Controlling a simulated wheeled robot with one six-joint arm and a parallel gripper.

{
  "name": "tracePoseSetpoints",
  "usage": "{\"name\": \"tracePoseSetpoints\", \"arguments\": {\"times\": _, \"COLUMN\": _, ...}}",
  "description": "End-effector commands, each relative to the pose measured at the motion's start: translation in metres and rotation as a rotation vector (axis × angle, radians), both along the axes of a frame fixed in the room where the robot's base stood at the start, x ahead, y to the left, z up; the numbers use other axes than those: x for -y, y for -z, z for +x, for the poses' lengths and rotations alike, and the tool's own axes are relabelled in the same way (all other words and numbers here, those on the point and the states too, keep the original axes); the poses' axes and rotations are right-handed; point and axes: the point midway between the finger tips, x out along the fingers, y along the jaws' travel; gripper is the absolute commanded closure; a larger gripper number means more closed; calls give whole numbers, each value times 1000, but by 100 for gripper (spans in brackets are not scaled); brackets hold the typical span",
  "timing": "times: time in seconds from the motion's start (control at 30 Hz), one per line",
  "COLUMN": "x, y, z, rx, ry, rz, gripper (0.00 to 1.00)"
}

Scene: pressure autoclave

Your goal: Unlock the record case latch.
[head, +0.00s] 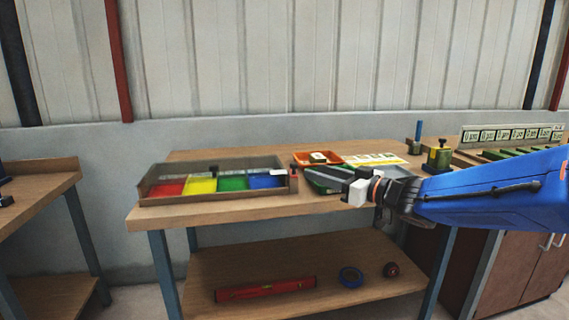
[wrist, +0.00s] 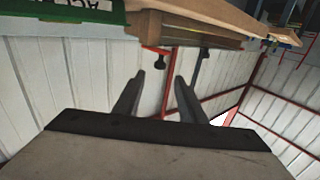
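The record case (head: 148,190) is a shallow grey-brown box on the workbench, with red, yellow, green and blue sections under what looks like a clear cover. A small black knob (head: 293,169), which may be the latch, shows at its right end. My gripper (head: 308,172) points left at that end, its fingers apart and empty. In the wrist view my gripper (wrist: 159,76) is open, and a dark knob (wrist: 160,62) hangs just beyond the fingertips beside a brown wooden edge (wrist: 185,30). I cannot tell whether the latch is locked.
The lower shelf holds a red level (head: 265,288) and a blue tape roll (head: 351,277). The bench front is clear.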

Motion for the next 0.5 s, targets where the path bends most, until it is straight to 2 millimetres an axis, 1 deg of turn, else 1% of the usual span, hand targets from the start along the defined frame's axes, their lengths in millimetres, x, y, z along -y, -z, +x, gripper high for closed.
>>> {"name": "tracePoseSetpoints", "arguments": {"times": 0.03, "x": -8, "y": 1, "z": 6, "rx": -2, "ry": -3, "rz": -1, "gripper": 63}}
{"name": "tracePoseSetpoints", "arguments": {"times": 0.5, "x": -72, "y": 1, "z": 57, "rx": -1, "ry": 0, "rz": -1, "gripper": 63}}
